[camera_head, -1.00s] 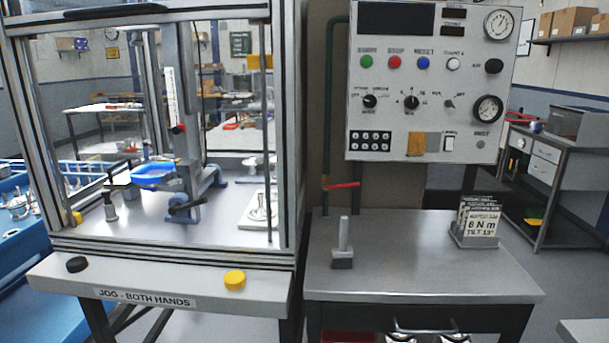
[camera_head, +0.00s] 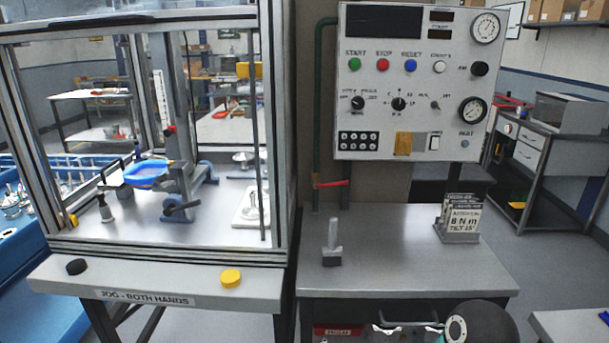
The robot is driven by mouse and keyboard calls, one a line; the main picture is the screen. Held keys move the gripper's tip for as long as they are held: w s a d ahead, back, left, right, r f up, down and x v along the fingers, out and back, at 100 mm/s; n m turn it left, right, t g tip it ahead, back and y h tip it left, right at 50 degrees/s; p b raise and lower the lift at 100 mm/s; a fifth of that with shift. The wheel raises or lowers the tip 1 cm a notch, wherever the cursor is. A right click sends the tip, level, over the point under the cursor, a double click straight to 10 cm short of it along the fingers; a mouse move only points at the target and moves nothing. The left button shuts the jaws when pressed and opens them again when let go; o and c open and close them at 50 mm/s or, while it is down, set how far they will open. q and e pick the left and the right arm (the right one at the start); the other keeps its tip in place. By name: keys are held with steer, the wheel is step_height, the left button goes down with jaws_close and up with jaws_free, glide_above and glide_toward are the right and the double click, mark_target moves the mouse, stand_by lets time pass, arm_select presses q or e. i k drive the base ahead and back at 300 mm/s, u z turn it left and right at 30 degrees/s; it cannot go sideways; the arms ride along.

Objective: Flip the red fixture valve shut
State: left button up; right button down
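The red valve lever (camera_head: 331,184) sits on the green vertical pipe (camera_head: 318,120), left of the control panel and above the back left of the grey bench. The lever lies roughly horizontal, across the pipe, and points right. Neither gripper shows in the head view. A dark rounded part of my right arm (camera_head: 482,325) shows at the bottom edge, in front of the bench, well apart from the valve.
The bench top (camera_head: 400,240) is mostly clear. A small metal post (camera_head: 332,245) stands at its left, and a sign holder (camera_head: 459,219) at its right. The control panel (camera_head: 405,85) hangs above. A framed enclosure (camera_head: 275,130) stands left of the pipe.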

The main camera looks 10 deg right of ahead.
mark_target(316, 185)
steer(key=z, duration=1.4)
steer(key=i, duration=0.1)
steer(key=u, duration=2.45)
steer(key=k, duration=0.75)
steer(key=z, duration=0.95)
steer(key=i, duration=0.5)
steer(key=z, duration=0.05)
